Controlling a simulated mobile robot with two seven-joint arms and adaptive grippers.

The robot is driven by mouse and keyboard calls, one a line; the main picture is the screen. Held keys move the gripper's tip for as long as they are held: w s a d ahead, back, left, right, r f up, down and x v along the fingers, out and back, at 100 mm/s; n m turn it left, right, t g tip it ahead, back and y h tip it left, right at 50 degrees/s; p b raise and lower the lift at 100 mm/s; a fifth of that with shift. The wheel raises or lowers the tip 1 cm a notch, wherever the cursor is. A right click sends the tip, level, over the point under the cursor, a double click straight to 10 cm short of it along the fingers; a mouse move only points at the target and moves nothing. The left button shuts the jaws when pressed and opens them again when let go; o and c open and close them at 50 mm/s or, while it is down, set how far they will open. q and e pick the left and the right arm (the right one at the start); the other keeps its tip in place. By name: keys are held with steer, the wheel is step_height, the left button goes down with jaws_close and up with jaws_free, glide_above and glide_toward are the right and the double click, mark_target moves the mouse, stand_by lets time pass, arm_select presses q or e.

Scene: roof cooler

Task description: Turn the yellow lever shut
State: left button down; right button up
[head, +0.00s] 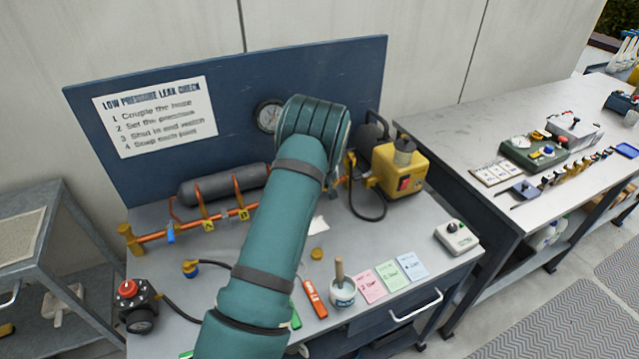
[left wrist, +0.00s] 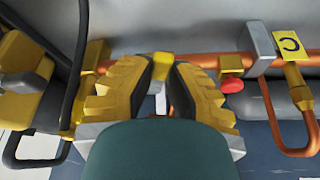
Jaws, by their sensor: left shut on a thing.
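In the left wrist view, the yellow lever (left wrist: 162,62) shows as a small yellow piece at the copper pipe (left wrist: 203,61). My left gripper (left wrist: 161,74), with ribbed yellow fingers and dark pads, is shut on it. The fingers hide most of the lever, so I cannot tell its angle. In the head view my teal left arm reaches over the bench to the pipe's right end, hiding gripper and lever. My right gripper is not in view.
A yellow pump (head: 398,170) stands right of my arm, with a black hose (head: 366,212) near it. A grey cylinder (head: 222,186) lies behind the pipe. A gauge (head: 268,116) is on the blue back panel. A brush pot (head: 342,292) and coloured cards (head: 390,275) are in front.

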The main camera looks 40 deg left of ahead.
arm_select(q)
steer(key=shift+w+d+n+g+y, duration=0.25)
steer(key=shift+w+n+g, duration=0.1)
steer(key=shift+n, duration=0.65)
steer(key=shift+w+d+n+g+y, duration=0.25)
steer(key=shift+w+n+g, duration=0.1)
steer(key=shift+n, duration=0.65)
steer(key=c, duration=1.2)
jaws_free()
steer(key=v, duration=1.2)
steer(key=shift+a, duration=0.1)
